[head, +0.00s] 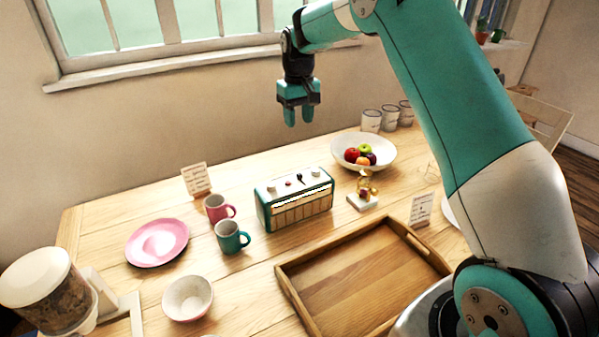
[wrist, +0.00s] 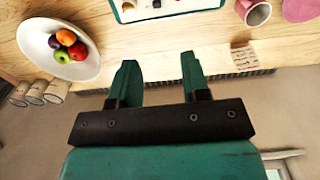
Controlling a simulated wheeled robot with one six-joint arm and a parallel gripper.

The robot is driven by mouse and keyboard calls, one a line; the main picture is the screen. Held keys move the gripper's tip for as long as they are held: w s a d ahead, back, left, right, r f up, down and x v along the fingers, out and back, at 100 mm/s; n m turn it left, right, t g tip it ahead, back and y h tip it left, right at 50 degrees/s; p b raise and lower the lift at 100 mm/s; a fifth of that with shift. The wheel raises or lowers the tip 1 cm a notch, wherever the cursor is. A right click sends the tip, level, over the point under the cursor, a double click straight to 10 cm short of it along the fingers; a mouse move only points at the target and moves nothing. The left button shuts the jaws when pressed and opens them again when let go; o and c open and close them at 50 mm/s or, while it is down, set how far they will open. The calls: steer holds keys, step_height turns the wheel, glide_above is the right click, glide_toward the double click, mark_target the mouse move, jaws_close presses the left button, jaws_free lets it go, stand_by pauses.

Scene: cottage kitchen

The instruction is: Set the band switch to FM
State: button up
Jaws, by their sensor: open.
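A green and cream radio (head: 295,212) stands upright in the middle of the table. Its top panel has a pale knob near each end, a small red part (head: 288,183) and a small dark lever (head: 300,179) between them. I cannot read any band marking or tell the lever's setting. In the wrist view the radio (wrist: 165,13) is cut off at the top edge, beyond my fingertips. My gripper (head: 299,115) hangs above and behind the radio, pointing down, well clear of it. In the wrist view its two green fingers (wrist: 158,62) are apart with nothing between them.
A pink mug (head: 216,208) and teal mug (head: 230,238) stand just left of the radio. A card (head: 196,179) stands behind left. The air above the radio is clear.

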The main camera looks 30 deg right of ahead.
steer(key=p, duration=0.4)
glide_toward(299, 174)
step_height(299, 174, down, 9)
steer(key=shift+d+f, duration=0.1)
jaws_close()
